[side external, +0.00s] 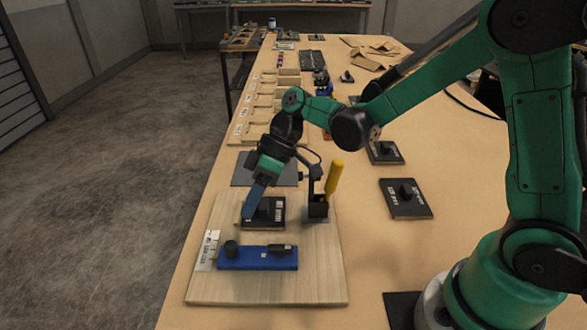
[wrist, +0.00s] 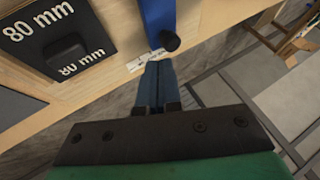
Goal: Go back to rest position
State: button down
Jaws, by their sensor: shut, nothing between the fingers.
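My gripper (side external: 247,216) points down over the left part of a light wooden board (side external: 320,280). Its blue fingers are together and empty, and they also show in the wrist view (wrist: 158,70). In the side view the fingertips are beside the left edge of a black block (side external: 272,208); I cannot tell whether they touch anything. The block is marked "80 mm" in the wrist view (wrist: 85,50). A blue bar with a black knob (side external: 257,260) lies on the board nearer the camera. Its end and knob show at the top of the wrist view (wrist: 157,20).
A clamp with a yellow handle (side external: 334,180) stands upright on the board, right of my gripper. Black blocks (side external: 406,198) lie farther right. Wooden trays (side external: 262,105) line the table's left side farther back. The floor (side external: 110,200) is open left of the table.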

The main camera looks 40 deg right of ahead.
jog(key=s+d+r+m+t+h, duration=0.6)
jog(key=s+d+m+h, duration=0.1)
jog(key=d, duration=0.3)
jog(key=shift+d+r+m+t, duration=0.15)
jog(key=shift+m+t, duration=0.25)
jog(key=shift+m, duration=0.3)
